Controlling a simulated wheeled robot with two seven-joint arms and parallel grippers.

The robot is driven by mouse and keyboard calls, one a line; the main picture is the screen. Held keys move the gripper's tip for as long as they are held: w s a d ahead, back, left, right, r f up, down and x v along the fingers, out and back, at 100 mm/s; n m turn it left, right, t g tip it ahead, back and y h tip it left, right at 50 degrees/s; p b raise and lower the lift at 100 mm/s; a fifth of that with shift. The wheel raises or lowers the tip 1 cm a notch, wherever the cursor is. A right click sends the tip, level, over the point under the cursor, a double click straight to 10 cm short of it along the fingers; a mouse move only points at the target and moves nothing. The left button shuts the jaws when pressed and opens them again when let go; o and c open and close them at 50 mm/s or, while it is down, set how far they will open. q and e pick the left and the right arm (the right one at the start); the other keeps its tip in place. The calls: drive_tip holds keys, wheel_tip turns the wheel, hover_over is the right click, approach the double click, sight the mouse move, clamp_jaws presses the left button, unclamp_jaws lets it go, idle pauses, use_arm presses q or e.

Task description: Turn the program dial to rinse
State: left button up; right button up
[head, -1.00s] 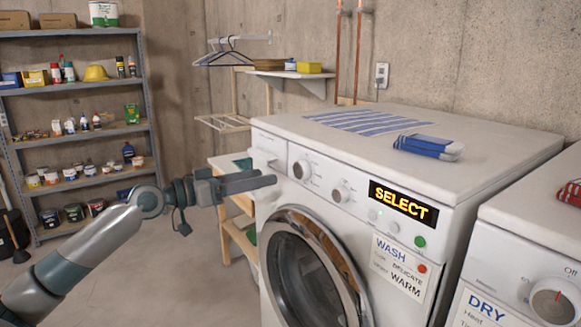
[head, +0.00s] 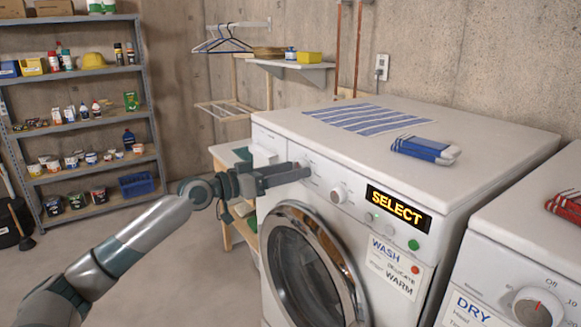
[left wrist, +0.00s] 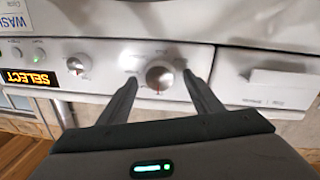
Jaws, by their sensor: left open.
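The white washer (head: 370,140) has two dials on its front panel. The larger dial (left wrist: 159,77) shows in the left wrist view, with small unreadable marks around it; in the head view my gripper mostly hides it. A smaller dial (head: 338,194) sits nearer the display (head: 398,209), which reads SELECT. I cannot read which dial is labelled program. My left gripper (head: 300,173) is open at the panel, one finger on either side of the larger dial; I cannot tell whether they touch it. My right gripper is not in view.
A card (head: 393,268) reads WASH, DELICATE, WARM. A green button (head: 414,245) sits below the display. The dryer (head: 510,270) stands at right. A drawer (left wrist: 275,80) is beside the larger dial. A blue-and-white folded cloth (head: 425,149) lies on the washer. Shelves (head: 80,115) stand at back left.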

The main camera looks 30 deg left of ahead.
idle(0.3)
use_arm(q)
drive_tip(key=c, duration=1.1)
drive_tip(key=shift+o, duration=0.2)
